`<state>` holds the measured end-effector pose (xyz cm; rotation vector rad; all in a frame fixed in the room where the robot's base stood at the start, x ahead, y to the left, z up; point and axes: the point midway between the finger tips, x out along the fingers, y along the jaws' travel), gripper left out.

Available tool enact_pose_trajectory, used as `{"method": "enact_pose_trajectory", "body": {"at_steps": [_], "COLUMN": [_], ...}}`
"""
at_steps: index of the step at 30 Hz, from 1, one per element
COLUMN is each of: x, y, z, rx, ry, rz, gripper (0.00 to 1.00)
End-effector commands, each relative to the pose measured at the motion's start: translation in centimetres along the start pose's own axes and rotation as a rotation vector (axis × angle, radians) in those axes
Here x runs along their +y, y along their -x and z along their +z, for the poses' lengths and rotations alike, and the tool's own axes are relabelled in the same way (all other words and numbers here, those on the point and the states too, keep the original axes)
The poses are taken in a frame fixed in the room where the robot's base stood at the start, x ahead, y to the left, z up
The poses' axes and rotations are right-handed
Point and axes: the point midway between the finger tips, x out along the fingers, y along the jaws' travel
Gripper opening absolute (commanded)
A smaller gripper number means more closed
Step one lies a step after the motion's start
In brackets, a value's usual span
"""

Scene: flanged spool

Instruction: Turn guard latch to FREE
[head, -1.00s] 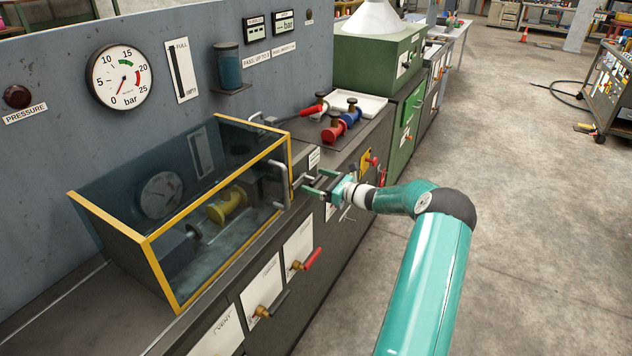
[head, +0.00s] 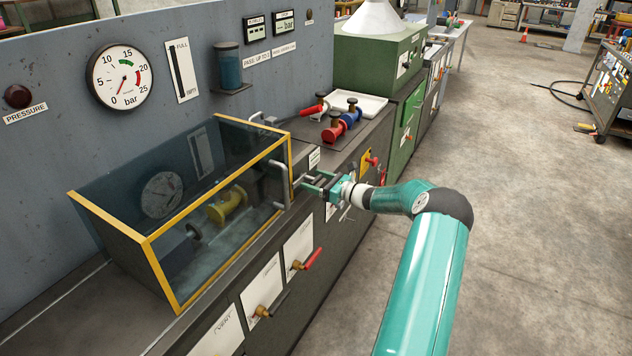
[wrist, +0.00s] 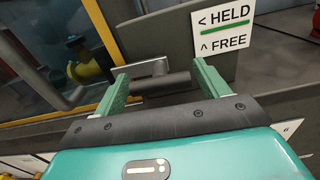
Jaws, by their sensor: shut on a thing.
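The guard latch (wrist: 160,84) is a dark grey lever with a cylindrical grip. It sits at the right end of the clear guard with a yellow frame (head: 109,216). My gripper (wrist: 163,88) has one finger on each side of the grip and is shut on it. In the head view, my gripper (head: 311,184) is at the guard's right front corner and hides most of the latch. The label (wrist: 222,32) beside the latch reads HELD with a left arrow and FREE with an up arrow. The lever arm runs left in the wrist view, on the HELD side.
A yellow flanged spool (head: 228,206) lies inside the guard. A grey guard handle (head: 283,184) is close left of my gripper. Valves with red (head: 312,259) and dark handles are on the bench front below. The floor (head: 530,220) to the right is open.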

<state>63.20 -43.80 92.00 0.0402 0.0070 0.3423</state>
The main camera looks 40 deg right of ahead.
Motion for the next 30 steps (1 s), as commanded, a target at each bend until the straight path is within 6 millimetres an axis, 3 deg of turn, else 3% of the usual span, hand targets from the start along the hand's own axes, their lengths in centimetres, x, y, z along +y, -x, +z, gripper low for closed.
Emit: {"method": "enact_pose_trajectory", "body": {"at_steps": [11, 30], "x": [0.02, -0.02], "y": [-0.01, 0.01], "z": [0.06, 0.04], "rx": [0.0, 0.0], "ry": [-0.239, -0.846], "rz": [0.001, 0.0], "gripper": [0.33, 0.33]}}
